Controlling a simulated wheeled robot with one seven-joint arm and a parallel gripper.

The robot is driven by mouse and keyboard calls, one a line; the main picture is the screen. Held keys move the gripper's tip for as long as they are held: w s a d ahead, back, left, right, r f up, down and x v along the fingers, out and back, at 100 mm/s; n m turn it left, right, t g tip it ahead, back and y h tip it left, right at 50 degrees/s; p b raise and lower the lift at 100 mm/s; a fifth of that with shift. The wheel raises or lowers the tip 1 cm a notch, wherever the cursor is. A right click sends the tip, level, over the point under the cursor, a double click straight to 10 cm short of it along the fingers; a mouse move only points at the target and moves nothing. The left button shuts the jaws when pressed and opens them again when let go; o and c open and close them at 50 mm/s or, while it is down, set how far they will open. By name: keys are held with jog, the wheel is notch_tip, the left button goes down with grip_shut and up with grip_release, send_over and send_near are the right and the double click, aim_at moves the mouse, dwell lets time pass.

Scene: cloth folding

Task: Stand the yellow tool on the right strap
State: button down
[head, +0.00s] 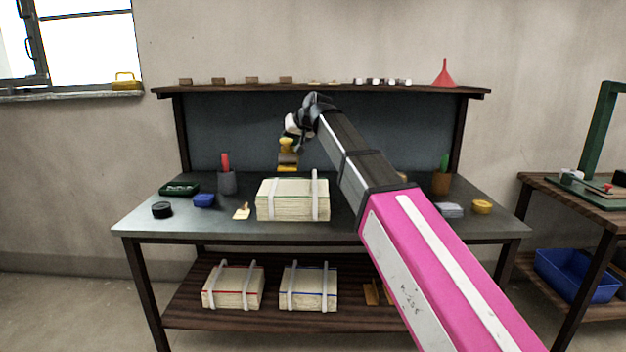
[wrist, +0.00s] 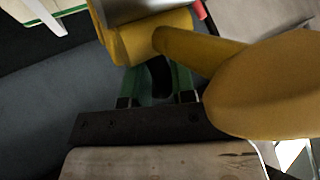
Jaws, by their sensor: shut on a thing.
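My gripper (head: 291,136) is shut on the yellow tool (head: 288,156) and holds it in the air, behind the stack on the bench in the head view. In the wrist view the yellow tool (wrist: 150,40) has a rounded knob and stem reaching right, and a grey metal part at the top edge. The pale, green-edged stack (head: 292,206) lies on the bench with two white straps around it. The right strap (head: 315,196) sticks up above the stack's top; the left strap (head: 270,200) is nearer its left end. The tool is apart from both straps.
A yellow disc (head: 482,207) is at right. A shelf (head: 350,90) runs behind. Two strapped stacks lie below.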

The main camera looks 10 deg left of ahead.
jog(key=shift+w+d+f, duration=1.1)
jog(key=shift+w+f, duration=0.35)
jog(key=shift+f, duration=0.3)
jog(key=shift+w+d+f, duration=1.1)
jog(key=shift+w+f, duration=0.4)
jog(key=shift+f, duration=0.3)
jog(key=shift+w+d+f, duration=1.1)
jog(key=shift+w+f, duration=0.35)
jog(key=shift+f, duration=0.3)
jog(key=shift+f, duration=0.1)
jog(key=c, duration=0.9)
grip_release()
jog(key=shift+c, duration=0.2)
jog(key=v, duration=1.2)
